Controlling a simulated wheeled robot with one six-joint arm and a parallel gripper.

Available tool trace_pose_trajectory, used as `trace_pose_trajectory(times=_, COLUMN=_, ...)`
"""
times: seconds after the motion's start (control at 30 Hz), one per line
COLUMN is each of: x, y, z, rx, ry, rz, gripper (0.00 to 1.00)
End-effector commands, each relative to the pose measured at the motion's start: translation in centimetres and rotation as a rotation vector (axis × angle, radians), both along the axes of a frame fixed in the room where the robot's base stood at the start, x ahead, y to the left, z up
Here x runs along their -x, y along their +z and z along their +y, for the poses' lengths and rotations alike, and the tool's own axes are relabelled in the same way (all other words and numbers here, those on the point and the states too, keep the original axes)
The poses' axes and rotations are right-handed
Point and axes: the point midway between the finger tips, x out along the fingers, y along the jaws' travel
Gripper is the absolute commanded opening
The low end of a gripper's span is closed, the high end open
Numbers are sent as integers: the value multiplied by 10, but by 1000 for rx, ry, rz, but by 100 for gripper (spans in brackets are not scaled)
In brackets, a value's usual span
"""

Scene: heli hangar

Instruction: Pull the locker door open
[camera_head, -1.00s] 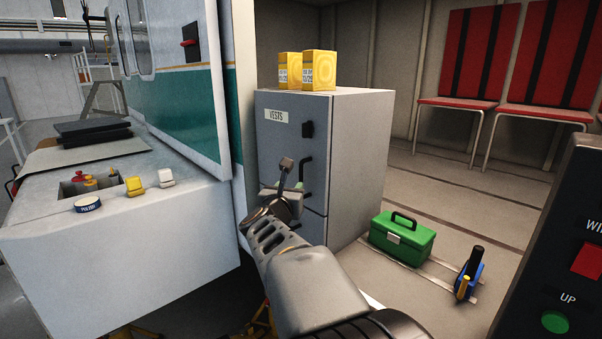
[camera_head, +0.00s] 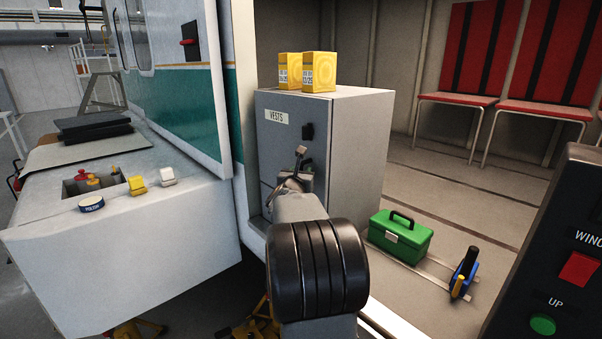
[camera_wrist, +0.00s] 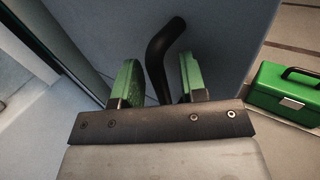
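The grey locker (camera_head: 345,150) stands inside the cabin doorway. Its front door (camera_head: 280,145) carries a "VESTS" label and a dark latch (camera_head: 308,131), and looks shut. The black bar handle is mostly hidden behind my arm in the head view. In the wrist view the handle (camera_wrist: 163,50) rises between the two green fingers of my gripper (camera_wrist: 160,82). Gaps show on both sides of the handle, so my gripper is open around it, not clamped. In the head view my gripper (camera_head: 301,172) is at the locker front, partly hidden by my own arm.
Two yellow boxes (camera_head: 318,72) stand on the locker. A green toolbox (camera_head: 400,236) and a blue and black tool (camera_head: 464,272) are on the floor to the right. A control panel (camera_head: 560,250) is at the right edge. A white-and-teal sliding door (camera_head: 190,110) is close on the left.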

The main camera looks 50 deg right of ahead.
Motion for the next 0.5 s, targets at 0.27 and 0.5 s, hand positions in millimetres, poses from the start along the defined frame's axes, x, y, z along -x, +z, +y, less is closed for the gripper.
trace_pose_trajectory(times=0.27, x=0, y=0, z=0, rx=0, ry=0, rz=0, gripper=33)
trace_pose_trajectory(times=0.5, x=0, y=0, z=0, rx=0, ry=0, rz=0, gripper=10)
